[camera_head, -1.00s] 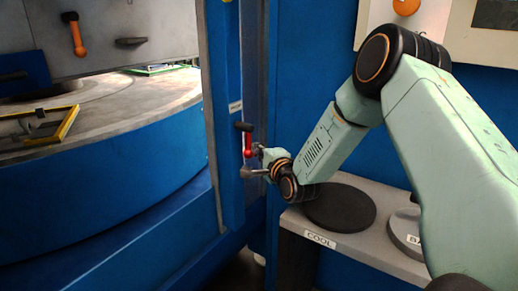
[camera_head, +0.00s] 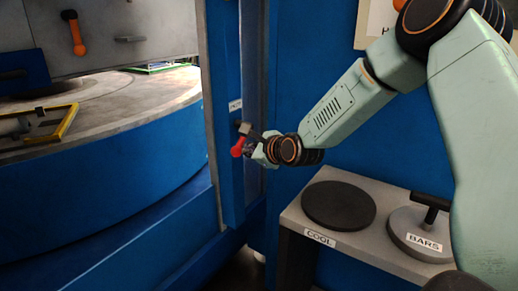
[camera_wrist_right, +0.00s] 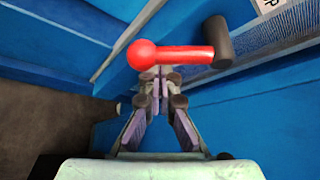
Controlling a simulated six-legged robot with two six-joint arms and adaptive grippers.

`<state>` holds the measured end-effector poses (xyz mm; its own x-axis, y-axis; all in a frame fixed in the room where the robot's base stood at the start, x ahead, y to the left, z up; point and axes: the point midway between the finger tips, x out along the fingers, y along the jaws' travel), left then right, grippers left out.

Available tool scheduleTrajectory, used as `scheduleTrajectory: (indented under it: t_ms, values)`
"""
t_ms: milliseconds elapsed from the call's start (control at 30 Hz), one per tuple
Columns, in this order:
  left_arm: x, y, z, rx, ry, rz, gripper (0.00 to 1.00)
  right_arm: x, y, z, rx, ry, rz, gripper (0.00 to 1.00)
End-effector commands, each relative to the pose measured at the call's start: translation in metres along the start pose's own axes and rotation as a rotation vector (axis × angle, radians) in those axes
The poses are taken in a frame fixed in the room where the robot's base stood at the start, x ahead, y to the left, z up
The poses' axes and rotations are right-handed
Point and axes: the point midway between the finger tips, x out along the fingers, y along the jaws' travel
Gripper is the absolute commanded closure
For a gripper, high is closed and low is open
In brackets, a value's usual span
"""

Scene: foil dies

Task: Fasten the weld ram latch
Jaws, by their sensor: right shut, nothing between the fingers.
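A red lever with a ball end (camera_head: 237,150) is on the blue post, under a small white label that I cannot read. It tilts down and to the left from its dark pivot (camera_head: 244,128). I take it to be the latch. In the right wrist view the red lever (camera_wrist_right: 180,55) runs sideways from its dark pivot (camera_wrist_right: 217,42), ball at left. My right gripper (camera_wrist_right: 160,75) is shut and empty, with its fingertips at the red lever close to the ball; I cannot tell if they touch. In the head view the gripper (camera_head: 260,148) is partly hidden. My left gripper is out of view.
A grey shelf (camera_head: 375,228) at lower right bears a black disc (camera_head: 338,205) labelled COOL and a grey disc (camera_head: 405,225) labelled BARS. A round table (camera_head: 135,103) with a yellow frame (camera_head: 68,124) is at left. An orange handle (camera_head: 75,35) hangs above it.

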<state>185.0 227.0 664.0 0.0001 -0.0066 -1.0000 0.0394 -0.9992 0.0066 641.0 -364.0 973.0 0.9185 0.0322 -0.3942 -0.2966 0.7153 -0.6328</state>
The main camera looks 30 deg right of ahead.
Motion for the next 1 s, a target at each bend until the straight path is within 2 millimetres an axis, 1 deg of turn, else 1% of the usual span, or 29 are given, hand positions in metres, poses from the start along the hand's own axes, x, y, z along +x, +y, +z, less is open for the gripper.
scheduleTrajectory:
  t_ms: [400,1000]
  values:
    - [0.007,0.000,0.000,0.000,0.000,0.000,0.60,-0.009,0.001,0.016,0.004,-0.002,0.002,1.00]
    - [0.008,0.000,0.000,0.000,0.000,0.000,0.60,-0.012,-0.002,0.022,0.002,-0.004,-0.001,1.00]
